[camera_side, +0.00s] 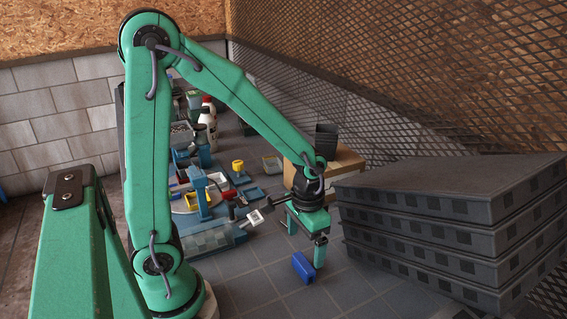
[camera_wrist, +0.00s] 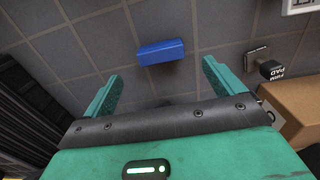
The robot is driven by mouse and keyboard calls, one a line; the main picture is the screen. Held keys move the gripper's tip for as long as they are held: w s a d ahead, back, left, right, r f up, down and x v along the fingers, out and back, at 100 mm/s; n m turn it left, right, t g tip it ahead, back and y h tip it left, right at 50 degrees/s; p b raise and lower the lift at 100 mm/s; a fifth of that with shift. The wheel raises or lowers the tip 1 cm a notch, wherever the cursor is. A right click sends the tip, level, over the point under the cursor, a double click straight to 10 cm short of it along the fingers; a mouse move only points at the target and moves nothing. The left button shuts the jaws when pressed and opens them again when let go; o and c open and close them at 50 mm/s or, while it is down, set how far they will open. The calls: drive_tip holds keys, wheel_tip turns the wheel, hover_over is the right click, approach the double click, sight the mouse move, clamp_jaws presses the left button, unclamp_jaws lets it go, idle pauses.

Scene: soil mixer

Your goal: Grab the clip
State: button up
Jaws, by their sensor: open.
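The only clip-like thing that I see is a small blue block-shaped piece (camera_side: 303,268) lying on the grey tiled floor; I cannot tell for sure that it is the clip. It also shows in the wrist view (camera_wrist: 160,52), ahead of the fingers and between their lines. My gripper (camera_side: 305,243) is green, points down and stands above the floor close to the blue piece. In the wrist view its two fingers (camera_wrist: 158,80) are spread apart with nothing between them. The blue piece is apart from both fingers.
A stack of dark grey slabs (camera_side: 450,220) stands to the right. A cardboard-coloured box (camera_side: 345,160) with a dark cup (camera_side: 326,140) is behind my gripper. A blue workbench unit with small trays (camera_side: 205,240) is to the left. The floor in front is clear.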

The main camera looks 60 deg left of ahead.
sight(304, 262)
drive_tip(key=shift+f, duration=1.15)
drive_tip(key=shift+f, duration=2.55)
drive_tip(key=shift+c, duration=0.4)
drive_tip(key=c, duration=1)
